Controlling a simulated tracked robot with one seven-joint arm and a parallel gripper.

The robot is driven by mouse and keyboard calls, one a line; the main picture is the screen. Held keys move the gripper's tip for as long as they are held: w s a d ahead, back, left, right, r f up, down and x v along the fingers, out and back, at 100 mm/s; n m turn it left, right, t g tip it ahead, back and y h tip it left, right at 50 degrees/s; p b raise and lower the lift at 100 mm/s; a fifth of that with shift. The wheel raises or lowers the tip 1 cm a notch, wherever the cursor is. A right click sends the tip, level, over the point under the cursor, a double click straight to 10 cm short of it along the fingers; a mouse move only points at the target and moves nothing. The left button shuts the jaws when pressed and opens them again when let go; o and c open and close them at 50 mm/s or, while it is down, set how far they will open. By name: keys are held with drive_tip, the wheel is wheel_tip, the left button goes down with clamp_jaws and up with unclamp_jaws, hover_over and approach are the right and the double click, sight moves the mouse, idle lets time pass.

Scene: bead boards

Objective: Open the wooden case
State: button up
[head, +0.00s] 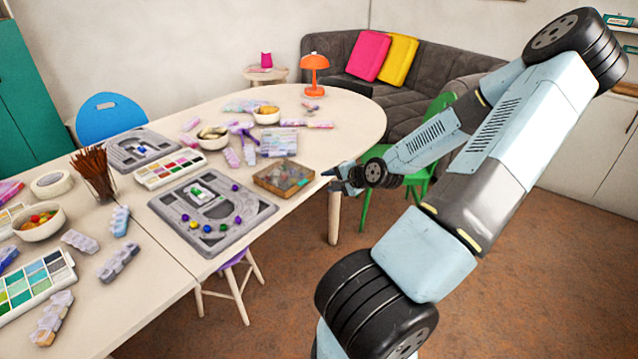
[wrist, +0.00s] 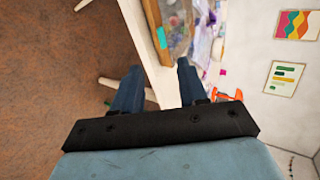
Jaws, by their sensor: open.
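The wooden case (head: 270,188) is a low brown box with a see-through top. It lies near the table's front edge, right of the grey bead board, and looks closed. Colored contents show dimly inside. In the wrist view the wooden case (wrist: 152,12) appears at the top, partly cut off, with a teal tag at its near end. My gripper (head: 333,179) is just right of the case, beyond the table edge and apart from it. In the wrist view my gripper (wrist: 158,82) has its two fingers spread with nothing between them.
The grey bead board (head: 222,241) with loose beads lies left of the case. A paint palette (head: 168,169), bowls and several bead packs fill the table (head: 345,115). An orange lamp (head: 314,75) stands at the back. A green chair (head: 415,165) is behind my gripper.

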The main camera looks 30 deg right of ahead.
sight(303, 184)
drive_tip(key=shift+x, duration=6.75)
clamp_jaws()
drive_tip(key=shift+w+a+r+g+h, duration=0.1)
drive_tip(key=shift+w+r+g+h, duration=0.1)
drive_tip(key=shift+r+g, duration=0.55)
drive_tip(key=shift+w+r+g+h, duration=0.1)
drive_tip(key=shift+w+r+g, duration=0.2)
drive_tip(key=shift+r, duration=0.8)
drive_tip(key=shift+s, duration=0.1)
drive_tip(key=shift+w+a+r+g+h, duration=0.15)
drive_tip(key=shift+w+r+g, duration=0.15)
drive_tip(key=shift+r, duration=0.3)
drive_tip(key=shift+w+a+r+g+h, duration=0.1)
drive_tip(key=shift+w+r+g, duration=0.1)
drive_tip(key=shift+r+g, duration=0.3)
drive_tip(key=shift+w+r+g+h, duration=0.15)
drive_tip(key=shift+w+r+g, duration=0.1)
drive_tip(key=shift+r, duration=0.45)
